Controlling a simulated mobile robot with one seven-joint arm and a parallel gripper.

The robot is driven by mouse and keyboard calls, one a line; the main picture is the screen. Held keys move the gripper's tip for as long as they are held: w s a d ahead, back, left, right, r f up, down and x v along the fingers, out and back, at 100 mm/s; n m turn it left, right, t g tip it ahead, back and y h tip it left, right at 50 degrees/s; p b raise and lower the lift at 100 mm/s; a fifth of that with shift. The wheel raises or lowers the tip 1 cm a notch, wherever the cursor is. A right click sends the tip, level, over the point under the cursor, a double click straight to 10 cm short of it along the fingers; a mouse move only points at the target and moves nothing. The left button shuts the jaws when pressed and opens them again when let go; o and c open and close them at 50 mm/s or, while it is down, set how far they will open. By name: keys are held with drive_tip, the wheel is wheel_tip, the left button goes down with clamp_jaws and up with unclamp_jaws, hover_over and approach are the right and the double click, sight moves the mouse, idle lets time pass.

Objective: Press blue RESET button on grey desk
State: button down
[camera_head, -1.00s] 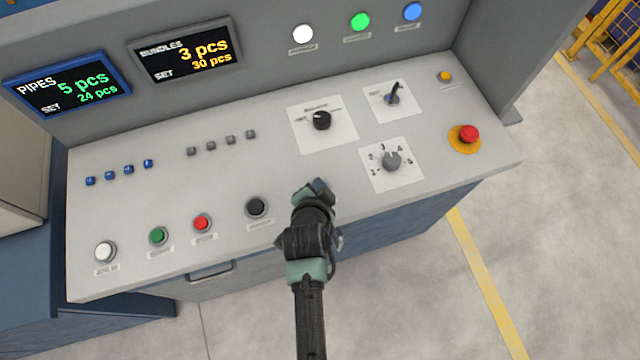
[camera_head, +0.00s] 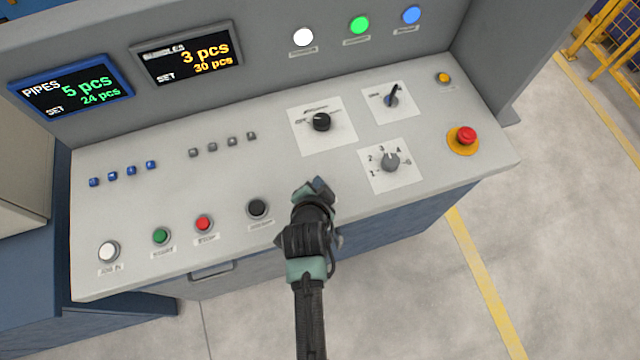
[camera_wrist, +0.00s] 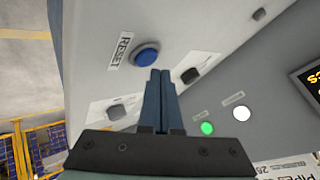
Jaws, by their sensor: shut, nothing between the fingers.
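The blue button (camera_wrist: 146,55) with the printed RESET label (camera_wrist: 122,50) beside it shows in the wrist view on the grey desk (camera_head: 120,210). In the head view my gripper hides it. My gripper (camera_wrist: 160,72) is shut and empty. In the wrist view its fingertips appear right at the blue button's edge; I cannot tell whether they touch it. In the head view my gripper (camera_head: 318,186) is over the front part of the desk, right of the black button (camera_head: 257,208).
White (camera_head: 109,251), green (camera_head: 161,236) and red (camera_head: 204,223) buttons line the front left. A selector knob (camera_head: 391,161), a black knob (camera_head: 321,122) and a lever switch (camera_head: 391,98) stand beyond my gripper. A red emergency button (camera_head: 466,135) is at right.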

drive_tip(key=shift+r+p, duration=2.25)
drive_tip(key=shift+r, duration=0.35)
drive_tip(key=shift+w, duration=0.1)
drive_tip(key=w+r+n+t+b, duration=0.1)
drive_tip(key=w+r+n+t, duration=0.2)
drive_tip(key=r, duration=0.9)
drive_tip(key=w+r+t+b, duration=0.1)
drive_tip(key=w+r+t, duration=0.25)
drive_tip(key=r, duration=0.85)
drive_tip(key=w+r+n+t+b, duration=0.2)
drive_tip(key=w+r+t, duration=0.15)
drive_tip(key=r, duration=0.85)
drive_tip(key=s+r+n+t, duration=0.1)
drive_tip(key=s+r+t, duration=0.1)
drive_tip(key=s+r, duration=0.3)
drive_tip(key=s+r+n+t+b, duration=0.1)
drive_tip(key=s+r, duration=0.5)
drive_tip(key=r, duration=0.8)
drive_tip(key=s+r+n+t+y+b, duration=0.1)
drive_tip(key=s+r+n+t, duration=0.2)
drive_tip(key=r, duration=0.6)
drive_tip(key=shift+s+d+r+t, duration=0.25)
drive_tip(key=shift+s+r+t, duration=0.05)
drive_tip(key=shift+s+t, duration=0.85)
